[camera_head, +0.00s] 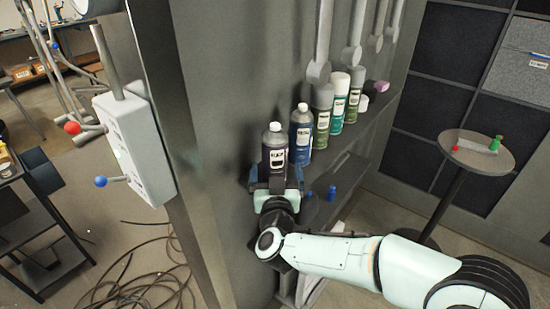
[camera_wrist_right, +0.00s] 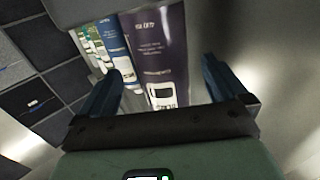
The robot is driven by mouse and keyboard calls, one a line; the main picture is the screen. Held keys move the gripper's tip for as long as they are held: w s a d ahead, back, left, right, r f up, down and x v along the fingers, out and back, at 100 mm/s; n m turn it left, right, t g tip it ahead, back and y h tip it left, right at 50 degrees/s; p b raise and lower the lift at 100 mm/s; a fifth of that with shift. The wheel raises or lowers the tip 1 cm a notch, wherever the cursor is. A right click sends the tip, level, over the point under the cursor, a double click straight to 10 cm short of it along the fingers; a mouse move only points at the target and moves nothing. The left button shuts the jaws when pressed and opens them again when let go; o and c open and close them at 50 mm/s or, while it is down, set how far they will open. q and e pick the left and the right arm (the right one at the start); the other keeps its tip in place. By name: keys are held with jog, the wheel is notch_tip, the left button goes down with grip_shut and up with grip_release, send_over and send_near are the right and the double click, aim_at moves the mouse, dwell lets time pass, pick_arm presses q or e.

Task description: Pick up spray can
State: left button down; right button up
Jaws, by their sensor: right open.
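Several spray cans stand in a row on a grey wall shelf. My right gripper (camera_head: 278,180) is open at this can's lower part, with a blue finger on either side. In the right wrist view the purple can (camera_wrist_right: 160,48) shows between the open fingers, and a blue can (camera_wrist_right: 114,45) stands just beside it. I cannot tell whether a finger touches the can. My left gripper is not in view.
The blue can (camera_head: 301,130) and green-and-white cans (camera_head: 338,103) stand close behind the purple one. Grey pipes (camera_head: 327,40) hang above the shelf (camera_head: 370,125). A round table (camera_head: 475,155) stands at right. Cables (camera_head: 140,275) lie on the floor at left.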

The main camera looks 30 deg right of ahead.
jog(key=x, duration=0.6)
jog(key=shift+a+f+p, duration=0.1)
jog(key=shift+p, duration=0.3)
jog(key=c, duration=1.2)
